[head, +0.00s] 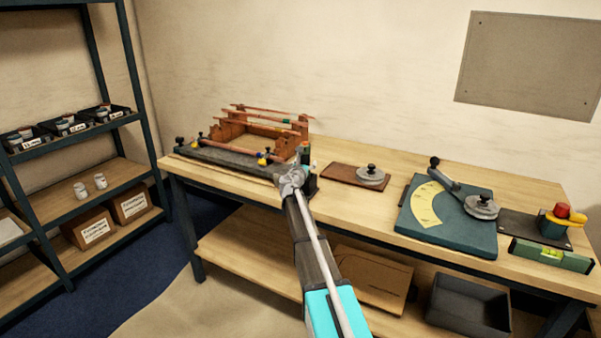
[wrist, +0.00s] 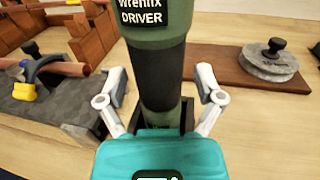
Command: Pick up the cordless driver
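The cordless driver (wrist: 160,75) fills the middle of the wrist view, with a green body, a dark grip and a label reading DRIVER. Its lower end sits by a dark base or holder that I see only in part. My gripper (wrist: 161,88) has one finger on each side of the dark grip, with a gap showing on both sides. It is open and holds nothing. In the head view my gripper (head: 292,180) is at the right end of the copper pipe fixture and largely hides the driver.
The copper manifold fixture (head: 225,158) stands close on the left. A brown board (head: 338,173) with a grey disc (head: 370,174) lies to the right. Further right are a teal bending board (head: 465,237) and a green level (head: 551,256). The bench front (head: 240,200) is clear.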

